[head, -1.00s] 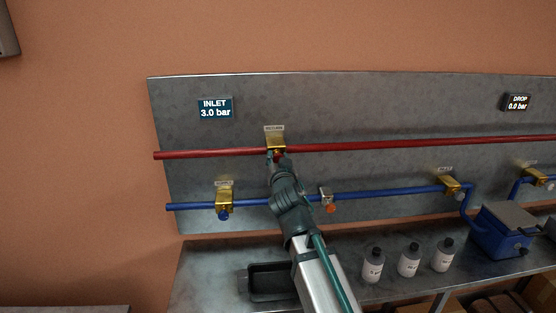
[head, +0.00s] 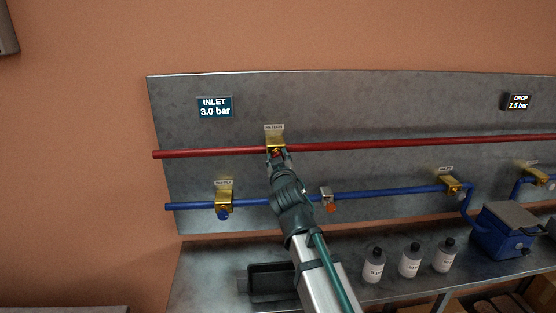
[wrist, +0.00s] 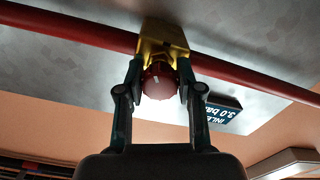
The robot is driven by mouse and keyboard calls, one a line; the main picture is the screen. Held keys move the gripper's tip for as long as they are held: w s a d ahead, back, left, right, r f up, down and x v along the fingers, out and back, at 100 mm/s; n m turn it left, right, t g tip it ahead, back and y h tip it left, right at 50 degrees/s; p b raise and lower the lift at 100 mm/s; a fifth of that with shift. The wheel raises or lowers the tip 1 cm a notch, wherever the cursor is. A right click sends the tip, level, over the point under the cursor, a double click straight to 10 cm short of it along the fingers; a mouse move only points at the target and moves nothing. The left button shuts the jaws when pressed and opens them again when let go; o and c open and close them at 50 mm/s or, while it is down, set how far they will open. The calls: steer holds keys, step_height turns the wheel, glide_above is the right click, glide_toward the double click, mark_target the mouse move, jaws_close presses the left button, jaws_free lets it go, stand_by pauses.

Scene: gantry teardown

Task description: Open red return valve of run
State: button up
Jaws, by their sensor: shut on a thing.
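The red return valve has a brass body (head: 275,143) on the red pipe (head: 215,153), under a small return label. In the wrist view its red knob (wrist: 159,82) with a pale mark sits between the two fingers, below the brass body (wrist: 163,40). My gripper (wrist: 158,85) is shut on the knob, one finger on each side. In the head view my gripper (head: 279,156) reaches up to the valve and mostly hides the knob.
The inlet display (head: 214,107) reads 3.0 bar and the drop display (head: 517,102) 1.5 bar. A blue pipe (head: 380,192) with brass valves (head: 223,199) runs below. White bottles (head: 374,266) and a black tray (head: 262,290) stand on the bench.

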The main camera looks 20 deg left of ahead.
steer(key=n+p, duration=0.1)
steer(key=n, duration=0.4)
steer(key=shift+n, duration=0.3)
steer(key=n+p, duration=0.2)
steer(key=n, duration=0.3)
steer(key=shift+n, duration=0.4)
steer(key=shift+p, duration=0.3)
steer(key=o, duration=1.2)
steer(key=shift+c, duration=0.2)
steer(key=v, duration=1.2)
